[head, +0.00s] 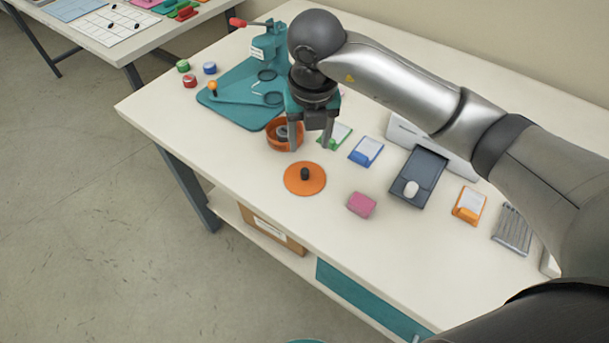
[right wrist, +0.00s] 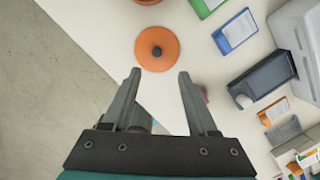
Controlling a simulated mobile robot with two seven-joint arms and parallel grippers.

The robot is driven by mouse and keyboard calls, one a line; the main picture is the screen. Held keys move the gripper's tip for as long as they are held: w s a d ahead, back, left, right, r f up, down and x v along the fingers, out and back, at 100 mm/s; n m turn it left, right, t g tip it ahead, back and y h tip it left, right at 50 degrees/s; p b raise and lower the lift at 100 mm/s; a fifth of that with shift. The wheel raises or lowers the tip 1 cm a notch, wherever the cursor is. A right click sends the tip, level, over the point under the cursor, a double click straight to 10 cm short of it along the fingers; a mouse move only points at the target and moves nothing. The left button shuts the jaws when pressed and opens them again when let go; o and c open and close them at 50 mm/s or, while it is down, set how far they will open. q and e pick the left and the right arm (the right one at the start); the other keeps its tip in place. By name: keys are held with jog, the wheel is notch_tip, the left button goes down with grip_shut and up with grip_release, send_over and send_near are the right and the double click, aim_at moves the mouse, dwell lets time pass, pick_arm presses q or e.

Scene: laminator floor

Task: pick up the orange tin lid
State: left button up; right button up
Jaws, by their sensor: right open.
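The orange tin lid (head: 292,182) is a flat disc with a dark knob in its middle. It lies on the white table near the front edge, in front of the orange tin (head: 272,141). My right gripper (head: 310,148) is open and empty, pointing down above the table behind the lid and beside the tin. In the right wrist view the lid (right wrist: 145,55) lies just beyond the open fingertips (right wrist: 160,74), apart from them. The gripper hides part of the tin. My left gripper is not in view.
A pink block (head: 361,205) lies right of the lid. Blue (head: 366,151) and green card holders, a dark tray (head: 427,165) and an orange card holder (head: 469,206) lie further right. A teal press (head: 240,92) stands at the back left. The table around the lid is clear.

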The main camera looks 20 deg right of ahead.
aim_at(305, 170)
jog(key=f, duration=0.3)
jog(key=w+f+b, duration=0.1)
jog(key=f, duration=0.7)
jog(key=shift+w+a, duration=0.15)
jog(key=shift+w, duration=0.2)
grip_shut()
